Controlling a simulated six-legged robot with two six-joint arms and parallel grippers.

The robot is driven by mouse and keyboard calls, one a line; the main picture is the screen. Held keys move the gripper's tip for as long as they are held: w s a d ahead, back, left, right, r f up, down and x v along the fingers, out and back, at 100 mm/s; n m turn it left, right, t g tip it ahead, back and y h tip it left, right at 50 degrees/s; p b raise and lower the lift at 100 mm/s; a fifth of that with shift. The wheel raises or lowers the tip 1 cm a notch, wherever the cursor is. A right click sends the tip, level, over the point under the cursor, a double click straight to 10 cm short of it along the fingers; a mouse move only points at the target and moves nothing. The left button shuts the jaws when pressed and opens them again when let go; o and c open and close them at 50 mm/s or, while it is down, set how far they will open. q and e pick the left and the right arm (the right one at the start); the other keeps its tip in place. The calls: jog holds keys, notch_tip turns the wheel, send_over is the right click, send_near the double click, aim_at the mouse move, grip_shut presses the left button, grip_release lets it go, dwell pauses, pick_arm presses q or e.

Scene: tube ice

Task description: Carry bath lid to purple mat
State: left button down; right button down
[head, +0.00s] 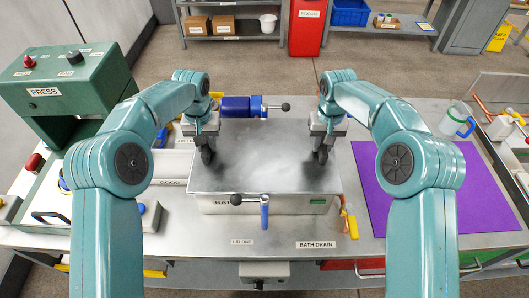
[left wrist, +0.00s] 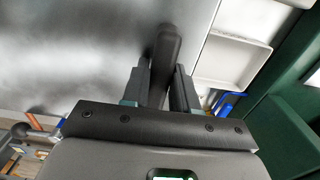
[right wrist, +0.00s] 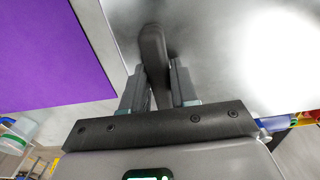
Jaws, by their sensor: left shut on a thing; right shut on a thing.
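The bath lid (head: 265,165) is a flat grey metal sheet with a black handle near each side. It covers the bath (head: 285,206), whose front wall shows below the lid's front edge; I cannot tell whether there is a gap between them. My left gripper (head: 208,150) is shut on the left handle, which also shows in the left wrist view (left wrist: 167,45). My right gripper (head: 323,150) is shut on the right handle, seen in the right wrist view (right wrist: 152,45). The purple mat (head: 485,195) lies flat to the right, partly behind my right arm.
A blue cylinder with a handle (head: 240,106) stands behind the lid, and a blue-handled valve (head: 264,210) in front. A green press (head: 62,90) is at the left. A clear jug (head: 455,120) stands beyond the mat's back edge. The visible mat is bare.

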pick_arm(q)
jog(key=shift+r, duration=0.1)
pick_arm(e)
jog(key=shift+r, duration=0.1)
dwell(0.6)
